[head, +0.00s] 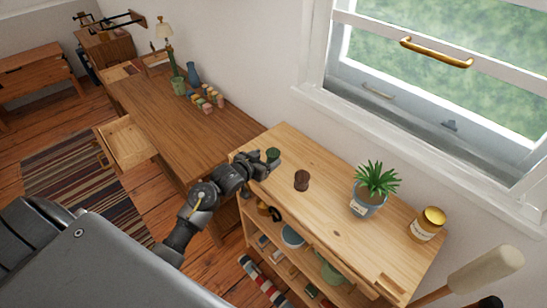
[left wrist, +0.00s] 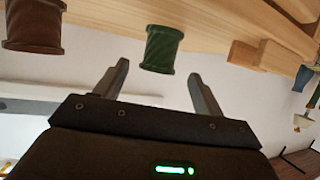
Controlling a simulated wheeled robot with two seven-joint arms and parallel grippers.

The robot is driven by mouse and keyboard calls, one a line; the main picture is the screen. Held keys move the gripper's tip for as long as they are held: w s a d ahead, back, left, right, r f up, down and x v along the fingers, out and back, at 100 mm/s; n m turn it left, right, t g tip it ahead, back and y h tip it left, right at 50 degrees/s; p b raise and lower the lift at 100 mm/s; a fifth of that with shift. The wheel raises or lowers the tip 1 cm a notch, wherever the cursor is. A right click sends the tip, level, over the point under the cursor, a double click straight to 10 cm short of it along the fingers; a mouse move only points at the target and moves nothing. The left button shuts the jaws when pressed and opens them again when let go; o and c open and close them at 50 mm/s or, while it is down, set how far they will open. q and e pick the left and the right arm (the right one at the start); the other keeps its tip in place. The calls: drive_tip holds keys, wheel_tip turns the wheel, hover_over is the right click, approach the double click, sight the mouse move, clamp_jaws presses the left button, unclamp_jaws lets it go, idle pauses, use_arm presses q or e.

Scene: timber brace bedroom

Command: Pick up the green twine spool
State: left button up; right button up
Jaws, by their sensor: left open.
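The green twine spool (head: 273,154) stands near the left end of a light wooden shelf top (head: 325,200). In the left wrist view the green spool (left wrist: 161,49) is just beyond my fingertips, about midway between them. My left gripper (head: 262,168) is at the shelf's front edge beside the spool. Its two fingers (left wrist: 157,80) are apart with nothing between them. A brown spool (head: 301,180) stands to the right of the green one and also shows in the left wrist view (left wrist: 33,25). My right gripper does not show.
A potted plant (head: 368,198) and a gold-lidded jar (head: 428,224) stand farther right on the shelf top. Lower shelves hold a blue bowl (head: 292,236) and other items. A long wooden desk (head: 180,120) with an open drawer (head: 126,145) is at left. A window sits above the shelf.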

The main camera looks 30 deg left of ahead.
sight(269, 157)
use_arm(q)
drive_tip(key=p+x, duration=0.1)
drive_tip(key=x, duration=0.4)
drive_tip(key=shift+d+f, duration=0.1)
drive_tip(key=shift+f, duration=0.15)
drive_tip(key=shift+s, duration=0.1)
drive_tip(key=c, duration=1.1)
drive_tip(key=shift+o, duration=0.2)
drive_tip(key=shift+r, duration=0.1)
